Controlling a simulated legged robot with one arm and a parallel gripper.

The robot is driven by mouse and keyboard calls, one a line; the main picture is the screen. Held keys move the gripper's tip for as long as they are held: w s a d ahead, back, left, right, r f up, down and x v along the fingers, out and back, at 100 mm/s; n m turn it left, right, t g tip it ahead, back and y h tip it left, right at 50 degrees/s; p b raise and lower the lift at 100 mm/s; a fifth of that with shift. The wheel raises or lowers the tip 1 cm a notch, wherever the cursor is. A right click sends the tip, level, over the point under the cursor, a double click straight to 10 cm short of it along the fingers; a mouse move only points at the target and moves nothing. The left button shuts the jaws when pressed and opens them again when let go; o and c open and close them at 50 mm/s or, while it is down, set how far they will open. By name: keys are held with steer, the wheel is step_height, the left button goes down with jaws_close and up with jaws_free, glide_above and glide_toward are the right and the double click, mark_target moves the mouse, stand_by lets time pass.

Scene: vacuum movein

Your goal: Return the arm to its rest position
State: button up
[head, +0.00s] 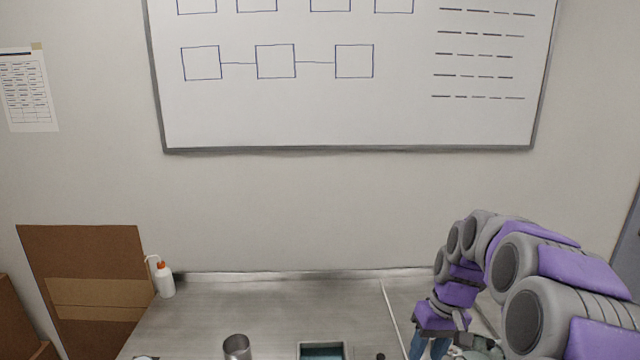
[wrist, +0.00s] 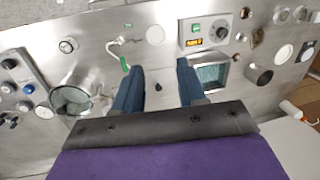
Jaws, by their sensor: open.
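My arm (head: 540,280), purple and grey, reaches in from the right of the head view and bends down over the steel bench. My gripper (wrist: 158,75) shows two blue fingers set apart in the wrist view, with nothing between them. It points down at the bench top, above the small items. In the head view only part of the blue fingers shows at the bottom edge, and their tips are cut off.
The steel bench (head: 250,300) holds a white wash bottle (head: 165,280), a metal cup (head: 236,346) and a square teal-bottomed basin (head: 322,350). A control box (wrist: 207,30) and a round vessel (wrist: 72,98) show in the wrist view. A wall with a whiteboard (head: 350,110) stands behind.

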steer(key=s+a+r, duration=0.2)
steer(key=s+a, duration=0.1)
steer(key=s, duration=0.4)
steer(key=s+a+r, duration=0.1)
steer(key=s+a, duration=0.3)
steer(key=s, duration=0.3)
steer(key=s+a+f+m+g+h, duration=0.1)
steer(key=s+f+h, duration=0.1)
steer(key=s, duration=1.6)
steer(key=shift+f, duration=0.5)
steer(key=shift+o, duration=0.3)
